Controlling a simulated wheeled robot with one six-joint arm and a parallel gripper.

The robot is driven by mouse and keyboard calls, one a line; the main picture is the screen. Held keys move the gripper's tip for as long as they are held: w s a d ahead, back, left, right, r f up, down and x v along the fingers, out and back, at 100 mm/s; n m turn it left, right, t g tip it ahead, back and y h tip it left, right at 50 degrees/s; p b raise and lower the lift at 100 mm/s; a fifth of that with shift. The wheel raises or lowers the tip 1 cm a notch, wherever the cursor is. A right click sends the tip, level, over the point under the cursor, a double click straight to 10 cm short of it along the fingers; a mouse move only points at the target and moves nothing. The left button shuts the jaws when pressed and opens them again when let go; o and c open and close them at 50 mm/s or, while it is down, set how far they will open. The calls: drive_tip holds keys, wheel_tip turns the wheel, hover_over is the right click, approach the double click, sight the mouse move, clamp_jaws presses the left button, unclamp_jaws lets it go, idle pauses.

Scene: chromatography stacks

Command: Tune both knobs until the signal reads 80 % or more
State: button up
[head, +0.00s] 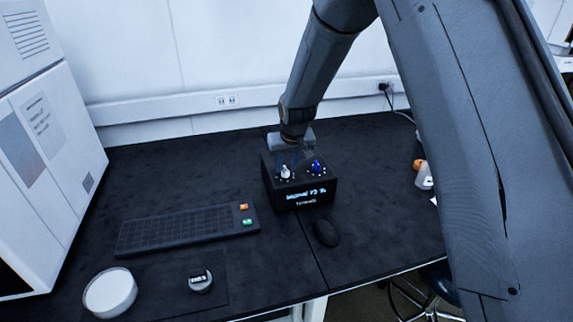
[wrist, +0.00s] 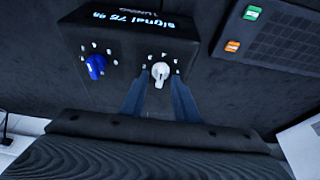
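A black tuner box (head: 290,199) stands on the dark bench, and it fills the top of the wrist view (wrist: 125,50). Its display (head: 306,195) reads "signal" with a value that looks like 75 % in the wrist view (wrist: 155,20). A white knob (head: 285,172) and a blue knob (head: 316,166) are on its top, each ringed by small marks. My gripper (wrist: 160,80) is over the white knob (wrist: 160,72), one finger on each side with narrow gaps. Whether they touch it is unclear. The blue knob (wrist: 95,66) is clear of the fingers.
A keyboard (head: 185,230) with an orange and a green key lies left of the box. A mouse (head: 326,233) sits in front of it. A white round dish (head: 110,293) and a small dark round item (head: 200,280) are at the front left. A white instrument (head: 45,140) stands at left.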

clamp_jaws()
drive_tip(key=shift+d+f+n+b, duration=0.1)
drive_tip(key=shift+n+b, duration=0.4)
drive_tip(key=shift+b, duration=0.1)
drive_tip(key=shift+w+f+n+y+b, duration=0.1)
drive_tip(key=shift+n+y+b, duration=0.35)
drive_tip(key=shift+b, duration=0.45)
drive_tip(key=n+b, duration=0.1)
drive_tip(key=b, duration=0.1)
drive_tip(key=n+y+b, duration=0.1)
drive_tip(key=n+b, duration=0.1)
drive_tip(key=b, duration=0.1)
drive_tip(key=shift+w+d+f+g+b, duration=0.1)
drive_tip(key=shift+w+d+g+b, duration=0.05)
drive_tip(key=shift+g+b, duration=0.25)
drive_tip(key=n+b, duration=0.2)
drive_tip(key=n+g+y+b, duration=0.1)
drive_tip(key=n+b, duration=0.1)
drive_tip(key=b, duration=0.1)
drive_tip(key=shift+d+r, duration=0.15)
drive_tip(key=shift+r, duration=0.05)
drive_tip(key=shift+b, duration=0.3)
